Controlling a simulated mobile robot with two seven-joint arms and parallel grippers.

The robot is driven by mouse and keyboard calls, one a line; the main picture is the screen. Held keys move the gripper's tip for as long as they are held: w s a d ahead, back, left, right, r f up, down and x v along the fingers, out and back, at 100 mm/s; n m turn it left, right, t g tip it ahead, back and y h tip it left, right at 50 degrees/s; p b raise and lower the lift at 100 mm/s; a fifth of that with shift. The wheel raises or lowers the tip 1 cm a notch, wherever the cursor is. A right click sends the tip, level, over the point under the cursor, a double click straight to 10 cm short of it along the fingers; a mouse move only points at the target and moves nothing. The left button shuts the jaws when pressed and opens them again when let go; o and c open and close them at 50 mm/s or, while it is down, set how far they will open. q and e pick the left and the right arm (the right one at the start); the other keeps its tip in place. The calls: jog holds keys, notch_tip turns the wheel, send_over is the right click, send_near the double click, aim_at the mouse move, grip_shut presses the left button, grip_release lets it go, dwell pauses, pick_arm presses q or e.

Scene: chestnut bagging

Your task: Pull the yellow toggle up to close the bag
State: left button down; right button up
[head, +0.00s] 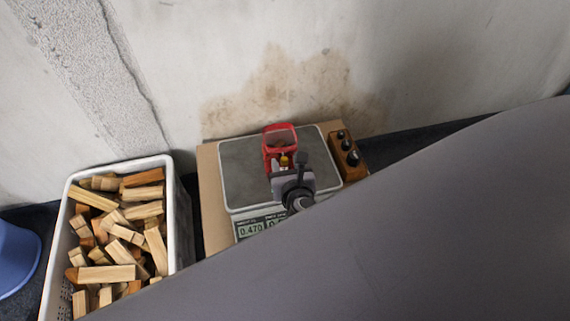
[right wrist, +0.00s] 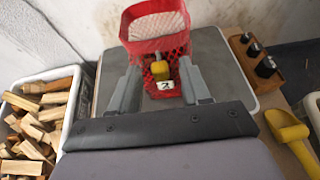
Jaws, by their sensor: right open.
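The red mesh bag (head: 280,136) stands on the grey plate of the scale (head: 240,160), its mouth open at the top. In the right wrist view the bag (right wrist: 156,28) shows a yellow toggle (right wrist: 159,70) on its front, with a small numbered tag (right wrist: 165,85) just below. The toggle (head: 284,161) is small in the head view, just beyond my right gripper (head: 288,166). In the right wrist view my right gripper (right wrist: 160,82) is open, one finger on each side of the toggle, with visible gaps. My left gripper is not in view.
A white crate of wood blocks (head: 170,235) stands left of the scale. A wooden block with dark weights (head: 347,155) is at the scale's right. A yellow scoop (right wrist: 288,132) lies at right in the wrist view. A stained wall (head: 300,60) is close behind.

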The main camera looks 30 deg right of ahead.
jog(key=shift+w+d+f, duration=0.1)
jog(key=shift+w+f, duration=0.15)
jog(key=shift+w, duration=0.35)
grip_shut()
notch_tip(320, 180, up, 5)
jog(key=p, duration=0.5)
grip_release()
